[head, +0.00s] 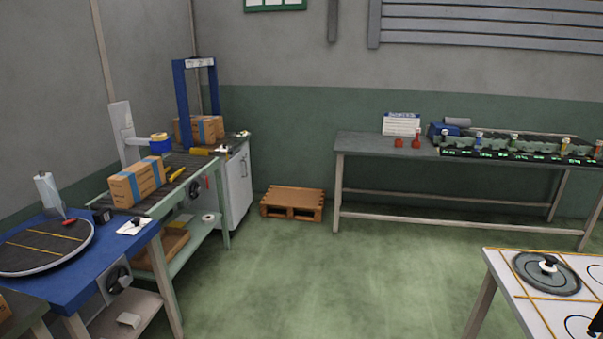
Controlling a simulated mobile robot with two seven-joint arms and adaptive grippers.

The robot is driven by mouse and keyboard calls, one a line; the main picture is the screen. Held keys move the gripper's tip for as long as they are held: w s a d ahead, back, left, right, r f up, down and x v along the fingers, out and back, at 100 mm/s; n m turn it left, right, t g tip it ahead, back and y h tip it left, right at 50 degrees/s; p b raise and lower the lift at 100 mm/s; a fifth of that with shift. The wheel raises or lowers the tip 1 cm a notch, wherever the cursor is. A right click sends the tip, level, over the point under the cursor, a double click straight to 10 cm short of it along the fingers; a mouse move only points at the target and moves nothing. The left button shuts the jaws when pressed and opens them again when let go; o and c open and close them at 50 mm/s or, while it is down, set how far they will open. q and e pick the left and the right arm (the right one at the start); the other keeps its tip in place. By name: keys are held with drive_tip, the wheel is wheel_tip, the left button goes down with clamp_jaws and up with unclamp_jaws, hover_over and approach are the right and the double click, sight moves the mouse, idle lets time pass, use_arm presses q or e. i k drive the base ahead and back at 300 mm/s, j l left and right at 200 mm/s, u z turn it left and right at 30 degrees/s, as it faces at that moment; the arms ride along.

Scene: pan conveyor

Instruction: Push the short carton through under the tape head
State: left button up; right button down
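A brown carton with blue stripes (137,182) sits on the near part of the dark roller conveyor (150,208) at the left. A second brown carton (200,129) sits farther back, by the tall blue arch (183,105). They look similar in height, so I cannot tell which is the short one. A pale post with a side arm (124,132) carries a blue and yellow roll (160,142), which looks like the tape head. It stands along the conveyor between the two cartons. Neither of my grippers can be made out in the head view.
A blue table with a round turntable (45,247) stands at the near left. A wooden pallet (292,202) lies by the back wall. A long grey bench (365,148) stands at the back right, a white-topped table (500,262) at the near right. The green floor between is clear.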

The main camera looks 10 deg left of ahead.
sight(128, 187)
drive_tip(key=i+u, duration=0.25)
drive_tip(key=i, duration=0.15)
drive_tip(key=i+l+u, duration=0.25)
drive_tip(key=i, duration=0.15)
drive_tip(key=i+l+u, duration=0.35)
drive_tip(key=u, duration=0.35)
drive_tip(key=i+l+u, duration=0.15)
drive_tip(key=u, duration=0.3)
drive_tip(key=i+l+u, duration=0.2)
drive_tip(key=u, duration=0.25)
